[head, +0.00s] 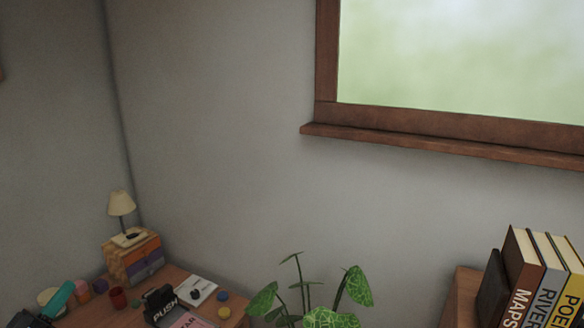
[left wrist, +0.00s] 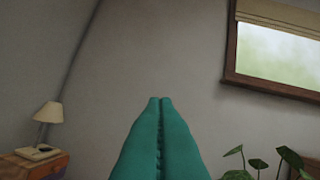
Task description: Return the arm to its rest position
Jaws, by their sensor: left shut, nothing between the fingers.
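My left gripper (head: 68,287) shows at the lower left of the head view, as a teal shape in front of the desk's left end. In the left wrist view its two teal fingers (left wrist: 160,99) are pressed together and point up toward the bare grey wall. The fingers are shut with nothing between them. My right gripper is in neither view.
A wooden desk (head: 178,275) holds a lamp (head: 121,204), a box (head: 133,258) and several small items. A leafy plant (head: 330,317) stands right of it. Books (head: 524,268) stand at the lower right, below a window sill (head: 440,147). The wall between is bare.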

